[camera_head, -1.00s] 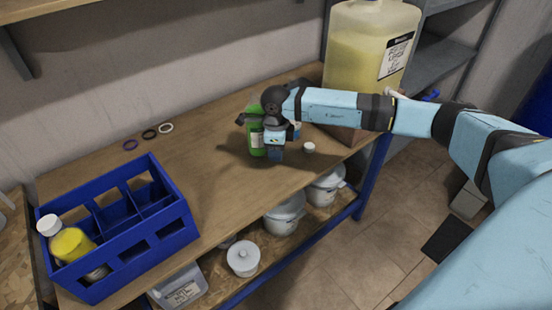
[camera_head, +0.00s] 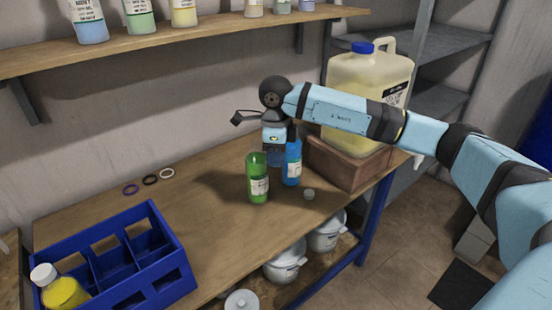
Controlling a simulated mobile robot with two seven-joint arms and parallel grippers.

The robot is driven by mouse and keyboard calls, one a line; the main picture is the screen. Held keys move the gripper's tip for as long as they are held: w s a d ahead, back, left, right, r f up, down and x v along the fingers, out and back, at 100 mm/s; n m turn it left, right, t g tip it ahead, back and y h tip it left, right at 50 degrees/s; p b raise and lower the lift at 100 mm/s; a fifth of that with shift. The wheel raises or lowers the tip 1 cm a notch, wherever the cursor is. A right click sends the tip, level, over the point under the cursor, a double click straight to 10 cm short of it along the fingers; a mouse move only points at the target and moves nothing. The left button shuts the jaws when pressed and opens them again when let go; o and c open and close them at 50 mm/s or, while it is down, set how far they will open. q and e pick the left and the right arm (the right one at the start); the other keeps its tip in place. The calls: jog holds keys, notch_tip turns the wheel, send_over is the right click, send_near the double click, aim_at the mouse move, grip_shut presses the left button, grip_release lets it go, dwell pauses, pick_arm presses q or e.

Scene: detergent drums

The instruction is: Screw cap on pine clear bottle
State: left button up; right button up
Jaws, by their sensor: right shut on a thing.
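The green clear bottle (camera_head: 258,184), with a pale label, stands upright near the table's front edge. I see no cap on its top. My right gripper (camera_head: 276,160) points down just behind and right of the green bottle's top, close to the blue bottle (camera_head: 292,170). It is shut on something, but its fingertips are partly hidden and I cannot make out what. My left gripper is not in view.
A large jug (camera_head: 365,92) stands on a wooden box (camera_head: 345,165) at the right. A blue crate (camera_head: 120,290) with a yellow bottle (camera_head: 62,290) is at the left. Several rings (camera_head: 150,180) lie at the back. Bare tabletop lies between crate and bottles.

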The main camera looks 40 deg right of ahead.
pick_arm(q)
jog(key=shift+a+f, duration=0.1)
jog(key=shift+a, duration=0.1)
pick_arm(e)
jog(key=shift+a+f+n, duration=0.25)
jog(key=shift+a+n, duration=0.15)
jog(key=shift+n, duration=0.3)
jog(key=a+f+n, duration=0.2)
jog(key=a+n, duration=0.3)
jog(key=n, duration=0.7)
jog(key=a+f+n, duration=0.3)
jog(key=a+n, duration=0.3)
jog(key=n, duration=0.6)
jog(key=shift+s+a+n, duration=0.3)
jog(key=shift+s, duration=0.15)
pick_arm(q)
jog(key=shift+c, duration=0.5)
pick_arm(e)
jog(key=shift+f, duration=0.1)
